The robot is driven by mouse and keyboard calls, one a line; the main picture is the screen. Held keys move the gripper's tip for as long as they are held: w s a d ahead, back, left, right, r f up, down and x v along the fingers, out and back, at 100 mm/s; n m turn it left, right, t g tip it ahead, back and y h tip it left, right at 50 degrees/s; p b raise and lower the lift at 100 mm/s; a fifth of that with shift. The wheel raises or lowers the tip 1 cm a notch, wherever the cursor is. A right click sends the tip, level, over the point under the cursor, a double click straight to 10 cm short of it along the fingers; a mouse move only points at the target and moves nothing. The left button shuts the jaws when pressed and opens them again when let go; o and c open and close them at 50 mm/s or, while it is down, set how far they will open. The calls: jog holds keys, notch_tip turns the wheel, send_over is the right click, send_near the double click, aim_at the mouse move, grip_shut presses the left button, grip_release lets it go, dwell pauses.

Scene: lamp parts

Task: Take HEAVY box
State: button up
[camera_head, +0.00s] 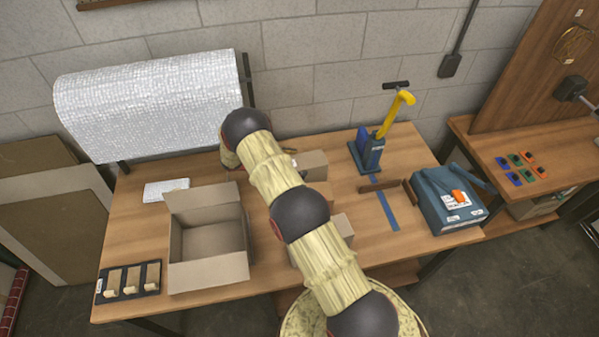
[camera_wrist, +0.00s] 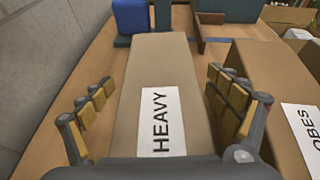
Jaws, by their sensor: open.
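The HEAVY box (camera_wrist: 160,65) is a closed brown carton with a white label reading HEAVY on its top. In the wrist view it lies lengthwise between the two spread fingers of my gripper (camera_wrist: 160,82). The fingers are open, one on each side of the box, with gaps visible beside it. The near end of the box is hidden behind my gripper's palm. In the head view the box (camera_head: 315,165) shows near the wall, partly hidden by my arm. My fingers are hidden there.
A second carton (camera_wrist: 262,62), labelled "...OBES", stands close on the right in the wrist view. A blue stand with a yellow-handled tool (camera_head: 370,150) is beyond the box. An open empty carton (camera_head: 208,270) sits left on the table. A blue case (camera_head: 440,205) is at right.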

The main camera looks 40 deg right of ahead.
jog(key=shift+s+d+f, duration=0.15)
jog(key=shift+s+d, duration=0.05)
jog(key=shift+d, duration=0.2)
jog(key=shift+c, duration=0.7)
jog(key=c, duration=1.9)
jog(key=shift+w, duration=0.1)
jog(key=shift+c, duration=0.6)
